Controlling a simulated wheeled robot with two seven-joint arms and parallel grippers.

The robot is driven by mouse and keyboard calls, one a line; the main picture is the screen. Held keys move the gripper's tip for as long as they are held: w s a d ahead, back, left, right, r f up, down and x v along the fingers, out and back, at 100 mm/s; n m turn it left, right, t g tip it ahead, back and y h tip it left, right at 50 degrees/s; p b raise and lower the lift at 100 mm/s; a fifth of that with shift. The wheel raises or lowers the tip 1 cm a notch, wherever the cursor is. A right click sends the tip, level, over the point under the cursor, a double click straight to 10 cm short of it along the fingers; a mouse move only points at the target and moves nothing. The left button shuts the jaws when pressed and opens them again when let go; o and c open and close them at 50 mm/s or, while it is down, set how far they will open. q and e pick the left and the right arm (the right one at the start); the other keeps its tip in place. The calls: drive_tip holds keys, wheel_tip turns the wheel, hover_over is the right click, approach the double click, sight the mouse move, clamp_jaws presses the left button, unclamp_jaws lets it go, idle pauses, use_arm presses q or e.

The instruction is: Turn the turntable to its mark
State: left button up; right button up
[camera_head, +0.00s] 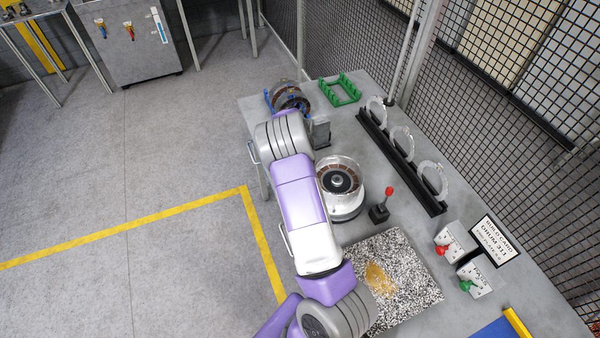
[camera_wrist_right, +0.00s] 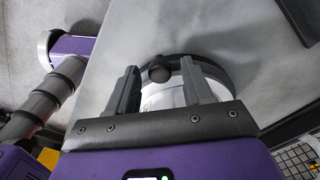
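The turntable (camera_head: 343,200) is a round white unit on the table in the head view, with a dark ringed disc on top. In the right wrist view a white round body with a dark rim (camera_wrist_right: 215,68) shows partly behind my right gripper (camera_wrist_right: 160,85). Its fingers are apart. A black ball knob (camera_wrist_right: 158,72) shows between the fingertips, with a gap on each side; I cannot tell whether it touches them. One of my arms crosses the head view left of the turntable and covers part of the table. My left gripper is not identifiable in either view.
A lever with a red knob (camera_head: 389,191) stands right of the turntable. A black rack with clear rings (camera_head: 400,160) is behind it. A speckled plate (camera_head: 410,285) lies nearer. A green rack (camera_head: 340,90) and a dark drum (camera_head: 290,95) are at the far end.

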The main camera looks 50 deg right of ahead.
wheel_tip(320, 180, up, 8)
drive_tip(key=shift+f, duration=0.2)
use_arm(q)
drive_tip(key=shift+r, duration=0.1)
idle(0.4)
use_arm(e)
drive_tip(key=shift+f, duration=0.15)
